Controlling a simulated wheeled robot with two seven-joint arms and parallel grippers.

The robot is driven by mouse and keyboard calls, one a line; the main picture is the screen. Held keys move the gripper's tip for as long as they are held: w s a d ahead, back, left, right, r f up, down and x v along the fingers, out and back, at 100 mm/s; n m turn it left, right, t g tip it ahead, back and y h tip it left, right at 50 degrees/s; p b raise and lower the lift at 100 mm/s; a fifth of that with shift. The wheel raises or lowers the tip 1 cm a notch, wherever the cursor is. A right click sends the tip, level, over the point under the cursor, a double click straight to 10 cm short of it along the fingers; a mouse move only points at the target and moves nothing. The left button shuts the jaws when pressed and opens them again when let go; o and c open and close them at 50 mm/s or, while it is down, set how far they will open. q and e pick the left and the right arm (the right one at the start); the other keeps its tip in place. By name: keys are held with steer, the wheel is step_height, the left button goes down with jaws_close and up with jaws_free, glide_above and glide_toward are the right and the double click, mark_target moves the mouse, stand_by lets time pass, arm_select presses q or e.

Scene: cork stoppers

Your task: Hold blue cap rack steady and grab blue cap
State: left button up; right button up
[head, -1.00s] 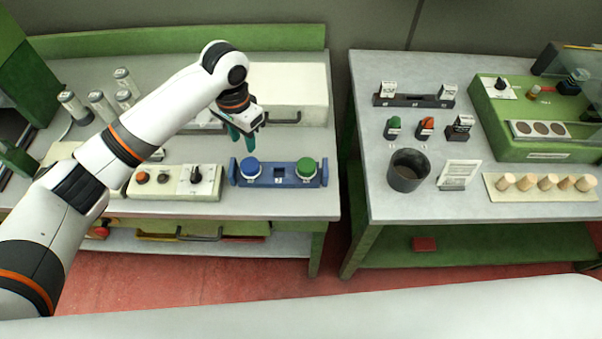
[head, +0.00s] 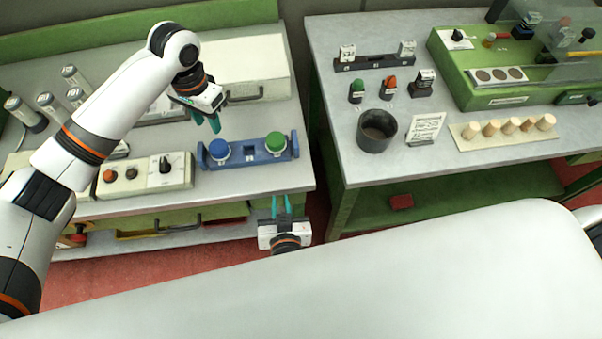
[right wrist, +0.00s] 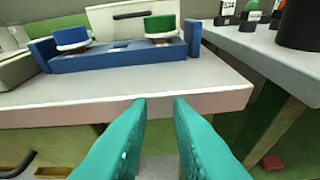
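The blue cap rack (head: 262,156) sits near the front edge of the left table. The blue cap (head: 219,149) is on its left end and a green cap (head: 275,142) on its right end. The rack (right wrist: 120,58), blue cap (right wrist: 71,37) and green cap (right wrist: 160,25) also show in the right wrist view. My left gripper (head: 204,121) is above the table, behind and left of the blue cap, fingers apart and empty. My right gripper (head: 281,207) is in front of the table edge, below the rack, open and empty; its teal fingers (right wrist: 160,102) point towards the table edge.
A control box (head: 145,177) with knobs stands left of the rack. A white case (head: 240,70) with a handle is behind. The right table, across a gap, holds a dark cup (head: 377,130) and a row of corks (head: 505,127).

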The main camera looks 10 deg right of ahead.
mark_target(294, 135)
steer(key=w+d+r+t, duration=0.1)
steer(key=d, duration=0.1)
steer(key=w+d+r+t, duration=0.1)
steer(key=w+d, duration=0.1)
steer(key=w+d+r+n+t, duration=0.1)
steer(key=w+d, duration=0.1)
steer(key=shift+d+t+h, duration=0.1)
steer(key=shift+t+h, duration=0.2)
steer(key=w, duration=0.8)
steer(key=w+d, duration=0.1)
steer(key=w, duration=0.2)
steer(key=shift+w+f, duration=0.3)
steer(key=shift+w, duration=0.1)
